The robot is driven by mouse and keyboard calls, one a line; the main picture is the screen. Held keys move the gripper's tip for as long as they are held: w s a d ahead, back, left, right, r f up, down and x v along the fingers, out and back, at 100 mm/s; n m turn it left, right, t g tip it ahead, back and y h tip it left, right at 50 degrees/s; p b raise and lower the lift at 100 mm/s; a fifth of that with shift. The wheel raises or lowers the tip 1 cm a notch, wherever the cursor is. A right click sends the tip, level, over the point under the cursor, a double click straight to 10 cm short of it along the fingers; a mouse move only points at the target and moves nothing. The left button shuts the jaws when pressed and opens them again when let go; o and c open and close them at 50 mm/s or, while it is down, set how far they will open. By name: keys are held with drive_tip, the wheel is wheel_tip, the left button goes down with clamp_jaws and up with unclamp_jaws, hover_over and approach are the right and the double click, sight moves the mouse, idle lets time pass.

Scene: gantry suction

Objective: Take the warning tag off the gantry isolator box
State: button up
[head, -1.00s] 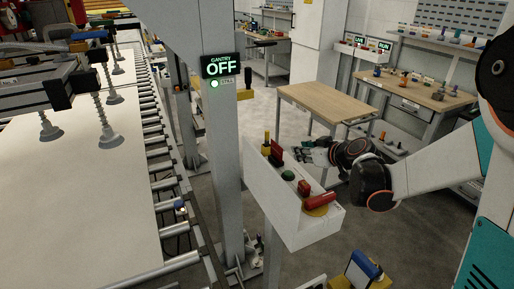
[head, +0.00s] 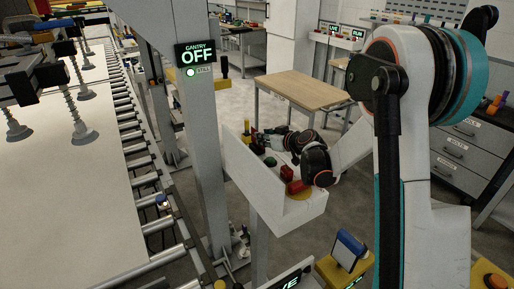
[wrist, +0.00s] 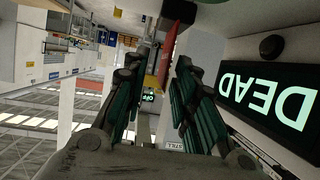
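The gantry isolator box (head: 262,198) is a long white box fixed to the gantry post in the head view. A red tag (wrist: 169,52) shows in the wrist view just beyond and between the fingertips, beside a grey rod. In the head view a red piece (head: 254,139) stands by a yellow post at the box's far end, partly covered by my gripper (head: 270,135). In the wrist view my gripper (wrist: 157,70) has its teal-padded fingers spread apart, with nothing visibly clamped. Whether the fingers touch the tag I cannot tell.
A green button (head: 270,162) and red parts (head: 287,173) sit on the box near my wrist. A display reading DEAD (wrist: 268,105) is close on the right in the wrist view. A wooden-topped table (head: 300,90) stands behind.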

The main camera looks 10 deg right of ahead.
sight(257, 146)
drive_tip(key=b+x, duration=0.1)
drive_tip(key=x, duration=0.4)
drive_tip(key=shift+a, duration=0.25)
drive_tip(key=shift+r, duration=0.1)
clamp_jaws()
